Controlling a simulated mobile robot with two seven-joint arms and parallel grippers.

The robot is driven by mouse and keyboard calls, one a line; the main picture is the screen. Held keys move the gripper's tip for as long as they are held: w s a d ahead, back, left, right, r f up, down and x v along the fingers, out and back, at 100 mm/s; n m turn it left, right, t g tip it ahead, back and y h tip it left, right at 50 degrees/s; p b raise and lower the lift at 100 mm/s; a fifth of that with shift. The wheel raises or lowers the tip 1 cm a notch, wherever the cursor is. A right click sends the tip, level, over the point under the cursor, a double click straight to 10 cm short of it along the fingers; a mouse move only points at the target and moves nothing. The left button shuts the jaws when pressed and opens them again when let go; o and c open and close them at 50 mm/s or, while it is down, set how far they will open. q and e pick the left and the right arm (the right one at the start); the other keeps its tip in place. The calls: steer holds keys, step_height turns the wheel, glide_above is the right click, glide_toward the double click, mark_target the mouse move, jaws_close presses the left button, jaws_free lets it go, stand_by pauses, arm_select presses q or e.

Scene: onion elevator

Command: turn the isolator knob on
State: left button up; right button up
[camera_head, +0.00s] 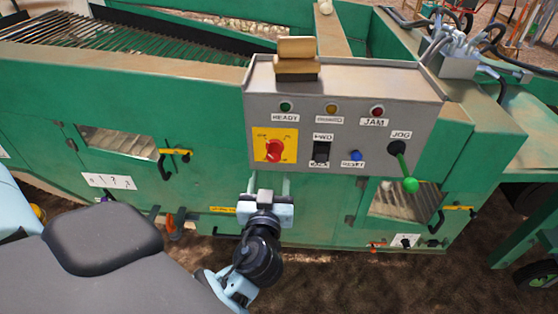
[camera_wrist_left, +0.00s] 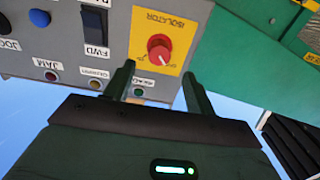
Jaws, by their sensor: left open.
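The isolator knob (camera_head: 275,151) is red and round, on a yellow plate (camera_head: 290,135) at the left of the grey control panel. In the left wrist view the knob (camera_wrist_left: 160,48) shows upside down, with a small pale mark on it; its labels are too small to tell the setting. My left gripper (camera_head: 268,181) is open and empty, just below the panel in the head view. In the left wrist view its two dark fingers (camera_wrist_left: 160,80) point toward the plate, one to each side of the knob and apart from it. My right gripper is not in view.
The grey panel (camera_head: 350,85) also carries a FWD rocker switch (camera_head: 321,151), a blue button (camera_head: 356,155) and a green-tipped JOG lever (camera_head: 405,170). A wooden brush-like block (camera_head: 297,60) rests on its top edge. Green machine walls surround it.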

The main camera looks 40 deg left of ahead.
mark_target(273, 159)
arm_select(q)
steer(key=p+x, duration=0.1)
steer(key=x, duration=0.6)
steer(key=shift+w, duration=0.2)
steer(key=shift+c, duration=0.4)
steer(key=c, duration=0.9)
